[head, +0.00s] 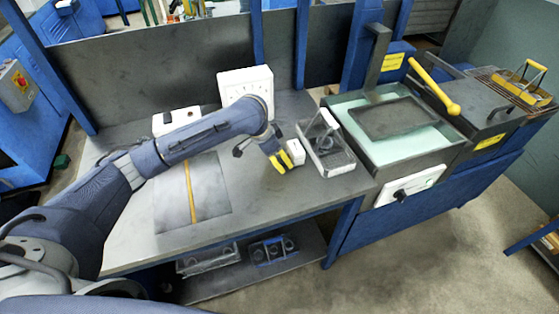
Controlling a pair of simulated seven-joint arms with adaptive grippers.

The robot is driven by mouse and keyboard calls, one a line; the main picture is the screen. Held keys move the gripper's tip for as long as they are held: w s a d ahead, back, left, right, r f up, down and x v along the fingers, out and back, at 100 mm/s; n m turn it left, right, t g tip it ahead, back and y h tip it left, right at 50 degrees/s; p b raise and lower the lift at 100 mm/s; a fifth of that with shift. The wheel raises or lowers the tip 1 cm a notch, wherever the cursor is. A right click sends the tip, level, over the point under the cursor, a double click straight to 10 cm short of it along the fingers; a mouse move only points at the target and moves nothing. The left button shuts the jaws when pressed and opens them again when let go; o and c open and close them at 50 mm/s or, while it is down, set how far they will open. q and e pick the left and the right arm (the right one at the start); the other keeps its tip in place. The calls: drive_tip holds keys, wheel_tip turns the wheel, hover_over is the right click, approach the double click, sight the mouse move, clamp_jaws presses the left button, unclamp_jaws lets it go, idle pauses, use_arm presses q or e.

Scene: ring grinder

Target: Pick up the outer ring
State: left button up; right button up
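My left gripper (281,162) reaches in from the left over the workbench (250,195), with its yellow fingertips pointing down. The fingertips are close to each other, and I cannot tell whether they are shut or hold anything. A small white block (296,152) is just to their right; I cannot tell whether they touch it. I cannot make out an outer ring with certainty. Small dark round parts (274,247) are on the lower shelf under the bench, too small to identify. My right gripper is not in view.
A clear tray (338,163) with a white handle-like part stands right of the gripper. A white gauge box (246,88) stands behind.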

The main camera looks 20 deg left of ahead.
use_arm(q)
drive_tip(key=c, duration=1)
drive_tip(key=shift+r, duration=0.1)
